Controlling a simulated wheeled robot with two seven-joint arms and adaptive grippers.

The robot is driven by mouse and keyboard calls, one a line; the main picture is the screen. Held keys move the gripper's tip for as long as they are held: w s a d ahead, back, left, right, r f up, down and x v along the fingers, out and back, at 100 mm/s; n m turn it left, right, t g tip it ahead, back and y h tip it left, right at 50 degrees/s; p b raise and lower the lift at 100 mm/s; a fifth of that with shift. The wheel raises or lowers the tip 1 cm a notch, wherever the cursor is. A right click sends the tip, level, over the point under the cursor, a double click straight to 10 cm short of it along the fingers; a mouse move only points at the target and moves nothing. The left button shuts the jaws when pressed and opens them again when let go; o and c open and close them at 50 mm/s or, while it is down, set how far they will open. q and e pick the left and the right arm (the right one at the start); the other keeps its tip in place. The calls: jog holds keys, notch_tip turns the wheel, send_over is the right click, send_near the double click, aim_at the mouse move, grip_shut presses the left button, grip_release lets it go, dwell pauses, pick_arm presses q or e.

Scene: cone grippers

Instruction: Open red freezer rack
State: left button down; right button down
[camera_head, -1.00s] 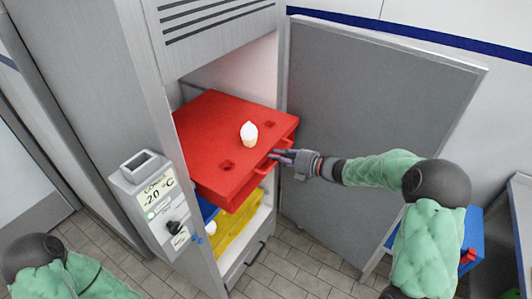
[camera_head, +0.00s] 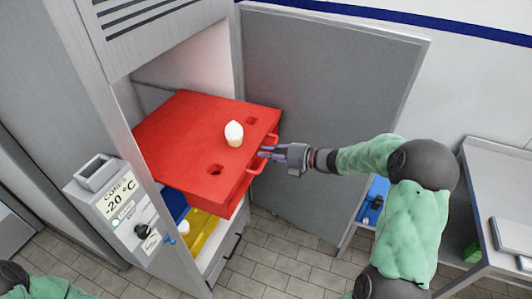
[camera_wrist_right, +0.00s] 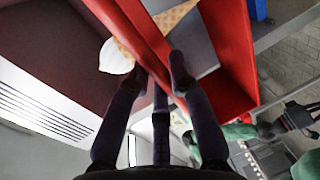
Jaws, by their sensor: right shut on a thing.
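The red freezer rack (camera_head: 195,137) sticks out of the open freezer, sloping in the picture toward the lower right. Its front has red handles (camera_head: 255,167). A white cone-shaped item (camera_head: 234,133) stands on its top, near a round hole. My right gripper (camera_head: 263,153) is at the rack's front, shut on its handle. In the right wrist view the dark fingers (camera_wrist_right: 155,75) close around a red bar (camera_wrist_right: 150,50), and the white top (camera_wrist_right: 116,58) shows beside it. My left gripper is out of view; only part of that arm shows at the lower left.
The freezer door (camera_head: 320,110) stands open behind my right arm. A yellow rack (camera_head: 203,228) and a blue rack (camera_head: 172,203) sit below the red one. A control box (camera_head: 112,205) reads -20 °C. A grey table (camera_head: 500,200) stands at right.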

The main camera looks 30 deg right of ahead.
jog(key=shift+f, duration=0.1)
jog(key=c, duration=1.1)
grip_release()
jog(key=shift+s, duration=0.1)
jog(key=v, duration=1.2)
